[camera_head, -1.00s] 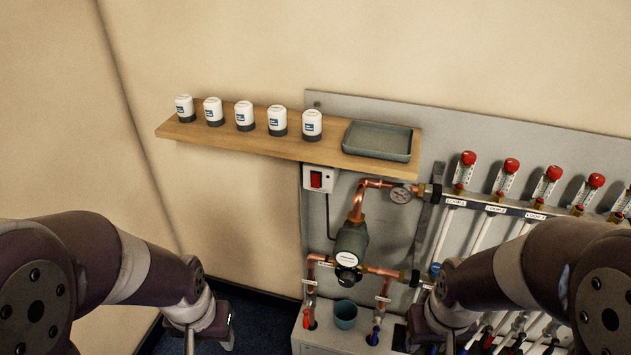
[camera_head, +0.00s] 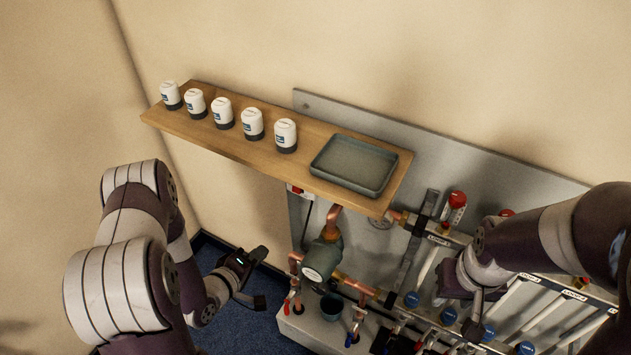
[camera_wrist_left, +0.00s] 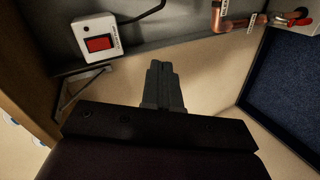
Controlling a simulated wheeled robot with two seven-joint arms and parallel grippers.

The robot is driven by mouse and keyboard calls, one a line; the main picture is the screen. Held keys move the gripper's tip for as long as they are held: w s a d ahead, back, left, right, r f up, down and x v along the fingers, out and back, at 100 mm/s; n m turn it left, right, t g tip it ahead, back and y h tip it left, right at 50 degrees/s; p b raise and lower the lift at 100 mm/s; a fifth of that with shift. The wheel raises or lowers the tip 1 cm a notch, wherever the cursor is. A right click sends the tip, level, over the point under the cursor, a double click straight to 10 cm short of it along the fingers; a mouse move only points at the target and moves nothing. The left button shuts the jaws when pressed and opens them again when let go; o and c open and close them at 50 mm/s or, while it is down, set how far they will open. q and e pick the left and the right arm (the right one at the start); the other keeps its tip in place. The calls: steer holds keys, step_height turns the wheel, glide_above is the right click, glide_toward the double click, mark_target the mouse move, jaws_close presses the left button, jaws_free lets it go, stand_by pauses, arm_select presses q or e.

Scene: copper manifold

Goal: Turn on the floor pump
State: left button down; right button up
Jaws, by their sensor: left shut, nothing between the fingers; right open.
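The floor pump (camera_head: 325,252), a grey-green body with a pale round face, sits in copper pipework on the grey wall panel. A white switch box with a red rocker switch (camera_wrist_left: 99,43) shows at the upper left of the left wrist view. In the head view the shelf hides most of this switch box (camera_head: 300,191). My left gripper (camera_head: 259,254) is shut and empty, left of the pump and below the switch. Its closed fingers also show in the left wrist view (camera_wrist_left: 162,75), apart from the switch. My right gripper (camera_head: 462,308) is open, low in front of the manifold, partly hidden by its wrist.
A wooden shelf (camera_head: 245,146) juts out above the switch and pump, with several white capped containers and a grey tray (camera_head: 353,163). Valves and manifold pipes crowd the right. Blue floor lies open at left.

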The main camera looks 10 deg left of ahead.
arm_select(q)
step_height(320, 180, up, 6)
steer(key=w+f+n+t+h, duration=0.1)
steer(key=n+t, duration=0.2)
steer(key=p+x, duration=0.1)
steer(key=x, duration=1.3)
steer(key=shift+w+r, duration=0.25)
steer(key=shift+w, duration=0.15)
arm_select(e)
steer(key=shift+s+a+r, duration=0.15)
steer(key=shift+a+r, duration=0.05)
steer(key=shift+r, duration=0.6)
